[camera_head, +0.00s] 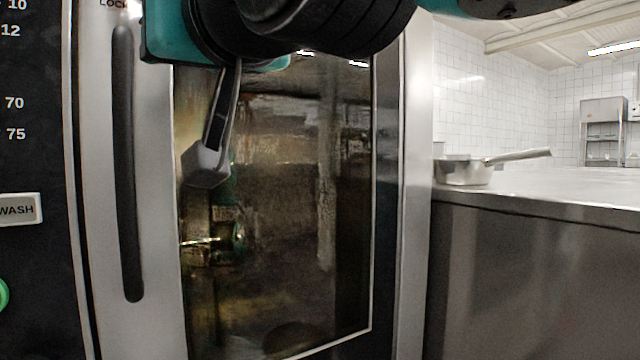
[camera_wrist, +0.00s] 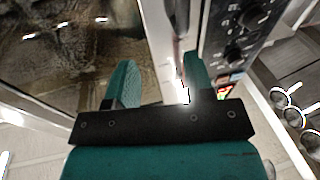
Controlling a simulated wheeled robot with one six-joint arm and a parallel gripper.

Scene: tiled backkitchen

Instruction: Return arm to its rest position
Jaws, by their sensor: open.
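My gripper (camera_wrist: 158,78) shows in the wrist view with its two teal fingers spread apart and nothing between them. It is in front of the oven front, with the glass to the left and the control panel to the right. My dark and teal arm crosses the top of the head view, in front of the upper oven door. A grey angled piece hangs below the arm there; I cannot tell whether it is part of my gripper.
The oven door (camera_head: 270,220) has dark reflective glass and a long vertical handle (camera_head: 125,165). The control panel (camera_wrist: 238,35) with knobs is beside it. A steel counter (camera_head: 535,190) stands at the right, with a saucepan (camera_head: 463,172) on it.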

